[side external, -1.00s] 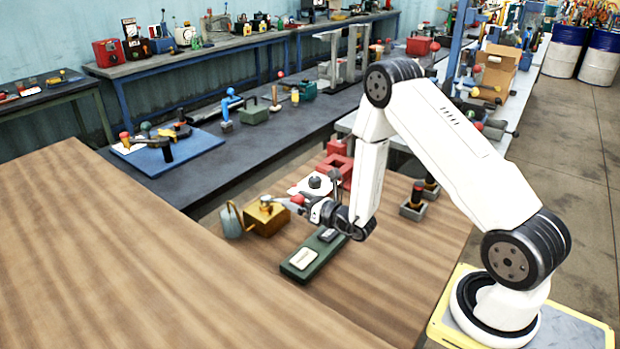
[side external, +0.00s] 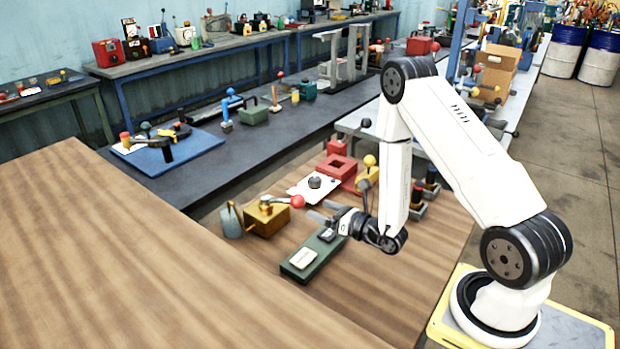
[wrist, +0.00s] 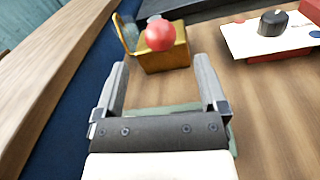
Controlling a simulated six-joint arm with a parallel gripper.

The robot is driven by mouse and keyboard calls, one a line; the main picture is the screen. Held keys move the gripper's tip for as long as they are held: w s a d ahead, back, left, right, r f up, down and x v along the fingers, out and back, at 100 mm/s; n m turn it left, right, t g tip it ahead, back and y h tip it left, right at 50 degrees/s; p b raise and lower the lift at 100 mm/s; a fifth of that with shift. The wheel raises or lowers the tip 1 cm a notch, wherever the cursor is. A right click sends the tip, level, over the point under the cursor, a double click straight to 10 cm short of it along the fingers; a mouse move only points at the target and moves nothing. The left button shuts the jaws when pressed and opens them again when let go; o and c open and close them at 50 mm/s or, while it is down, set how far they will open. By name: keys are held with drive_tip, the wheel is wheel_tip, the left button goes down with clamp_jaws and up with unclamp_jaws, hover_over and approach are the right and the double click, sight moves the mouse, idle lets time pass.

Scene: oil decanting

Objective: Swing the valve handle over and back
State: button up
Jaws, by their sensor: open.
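The valve is a brass-coloured block (side external: 268,218) on the wooden table, with a lever handle ending in a red ball (side external: 297,201). In the side view the handle points right, toward my gripper. My gripper (side external: 320,211) is open and empty, just right of the red ball and apart from it. In the wrist view the red ball (wrist: 160,35) shows in front of the brass block (wrist: 166,58), beyond and between the open fingers (wrist: 163,75). The ball hides part of the handle there.
A grey-blue can (side external: 231,222) stands left of the valve. A green base with a white label (side external: 303,259) lies under and before my gripper. A white plate with a dark knob (side external: 315,182) and red blocks (side external: 338,166) sit behind. The front left table is clear.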

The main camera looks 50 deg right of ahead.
drive_tip(key=shift+c, duration=0.2)
drive_tip(key=shift+w+d, duration=0.1)
drive_tip(key=c, duration=0.7)
drive_tip(key=shift+w+d+r+n, duration=0.1)
drive_tip(key=shift+w+n, duration=0.05)
drive_tip(key=shift+n, duration=0.25)
drive_tip(key=c, duration=0.4)
drive_tip(key=shift+w+d+r+n+y, duration=0.15)
drive_tip(key=shift+w+n+y, duration=0.05)
drive_tip(key=shift+n+y, duration=0.3)
clamp_jaws()
drive_tip(key=d+r+n+g+y, duration=0.1)
drive_tip(key=d+n+g+y, duration=0.2)
drive_tip(key=n, duration=1.1)
drive_tip(key=s+d+r+n+g+y, duration=0.1)
drive_tip(key=d+n+g+y, duration=0.2)
drive_tip(key=d+n+y, duration=0.3)
drive_tip(key=d+n, duration=0.5)
drive_tip(key=n, duration=0.3)
drive_tip(key=shift+d+n+g+y, duration=0.25)
drive_tip(key=shift+n+g+y, duration=0.05)
drive_tip(key=shift+g+y, duration=0.1)
